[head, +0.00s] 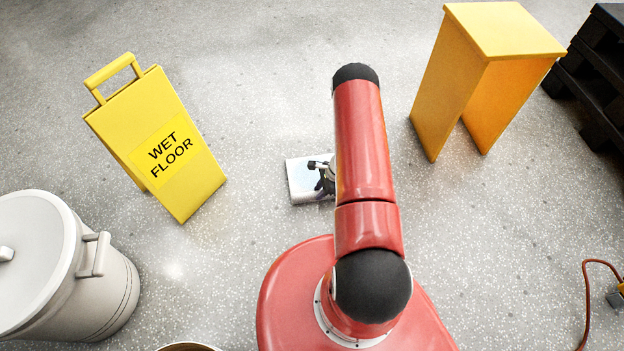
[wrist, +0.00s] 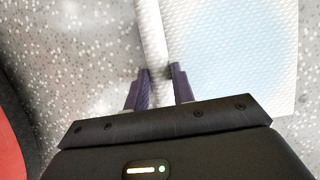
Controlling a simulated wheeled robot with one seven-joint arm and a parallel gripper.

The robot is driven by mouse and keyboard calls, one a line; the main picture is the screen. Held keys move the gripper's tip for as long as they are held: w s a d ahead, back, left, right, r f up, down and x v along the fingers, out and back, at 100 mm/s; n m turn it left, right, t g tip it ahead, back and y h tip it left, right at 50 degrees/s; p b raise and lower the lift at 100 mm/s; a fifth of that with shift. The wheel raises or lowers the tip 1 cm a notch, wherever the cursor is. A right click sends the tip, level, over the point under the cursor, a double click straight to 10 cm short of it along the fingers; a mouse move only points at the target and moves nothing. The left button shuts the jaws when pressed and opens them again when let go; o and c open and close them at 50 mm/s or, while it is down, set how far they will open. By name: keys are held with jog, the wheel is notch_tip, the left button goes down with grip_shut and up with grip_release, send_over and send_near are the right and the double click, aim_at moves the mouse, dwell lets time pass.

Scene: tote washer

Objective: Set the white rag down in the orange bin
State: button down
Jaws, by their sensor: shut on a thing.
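My gripper (wrist: 160,74) is shut on a white rag (wrist: 150,28), pinching a narrow raised fold of it between two dark purple fingers. A flat, textured white part with a pale blue patch spreads to the right of the fingers in the wrist view. In the head view the rag (head: 302,181) shows as a small white sheet left of my red arm, with my gripper (head: 328,176) at its right side, partly hidden by the arm. I cannot tell how high it is above the floor. I see no bin that is clearly orange.
A yellow wet floor sign (head: 165,150) stands at left. A lidded pale grey bin (head: 95,285) stands at lower left. A tan rim (head: 188,347) shows at the bottom edge. A yellow-orange stool (head: 500,45) and black pallets (head: 598,75) are upper right. An orange cable (head: 588,300) lies lower right.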

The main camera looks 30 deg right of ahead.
jog(key=shift+r+p, duration=1.8)
jog(key=shift+r, duration=1.7)
